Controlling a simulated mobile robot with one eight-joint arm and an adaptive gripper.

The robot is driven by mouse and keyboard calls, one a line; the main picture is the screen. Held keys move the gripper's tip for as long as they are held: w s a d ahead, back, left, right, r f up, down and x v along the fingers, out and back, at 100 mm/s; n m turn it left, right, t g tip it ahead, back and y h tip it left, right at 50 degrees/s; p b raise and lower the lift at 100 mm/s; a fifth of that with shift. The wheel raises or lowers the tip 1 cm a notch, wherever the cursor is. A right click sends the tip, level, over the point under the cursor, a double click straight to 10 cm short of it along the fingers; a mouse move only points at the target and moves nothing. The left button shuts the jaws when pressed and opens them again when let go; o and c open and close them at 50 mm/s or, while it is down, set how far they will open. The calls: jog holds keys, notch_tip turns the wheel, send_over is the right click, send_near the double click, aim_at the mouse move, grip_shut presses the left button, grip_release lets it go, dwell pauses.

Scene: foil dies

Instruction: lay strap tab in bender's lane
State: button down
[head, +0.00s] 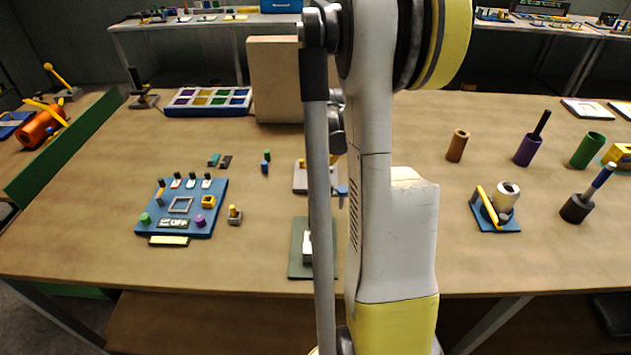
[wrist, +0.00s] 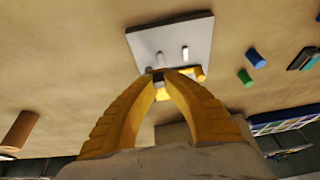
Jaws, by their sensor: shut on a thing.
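In the wrist view, my gripper (wrist: 164,74) has its two yellow fingers closed together at the tips. A small dark grey piece, likely the strap tab (wrist: 157,76), shows between the fingertips; most of it is hidden. Just beyond the tips is a pale grey plate with two upright pins, likely the bender (wrist: 150,42), with a yellow part at its near edge. I cannot tell whether the piece touches the plate. In the head view the bender (head: 299,178) is partly visible left of my arm, which hides my gripper and the rest of the bender.
A blue cylinder (head: 267,154) and small teal and dark pieces (head: 213,160) lie left of the bender. A green mat (head: 297,265) with a white block is in front.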

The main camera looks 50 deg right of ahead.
aim_at(316, 180)
jog(key=shift+w+a+f+b, duration=0.2)
jog(key=shift+w+a+f, duration=0.25)
jog(key=shift+a, duration=0.2)
jog(key=shift+w+a+f+b, duration=0.15)
jog(key=shift+w+a+f, duration=0.15)
jog(key=shift+a+f, duration=0.25)
jog(key=shift+f+b, duration=0.9)
jog(key=shift+f, duration=0.95)
jog(key=shift+f, duration=0.2)
jog(key=c, duration=1.5)
grip_release()
jog(key=shift+r, duration=0.2)
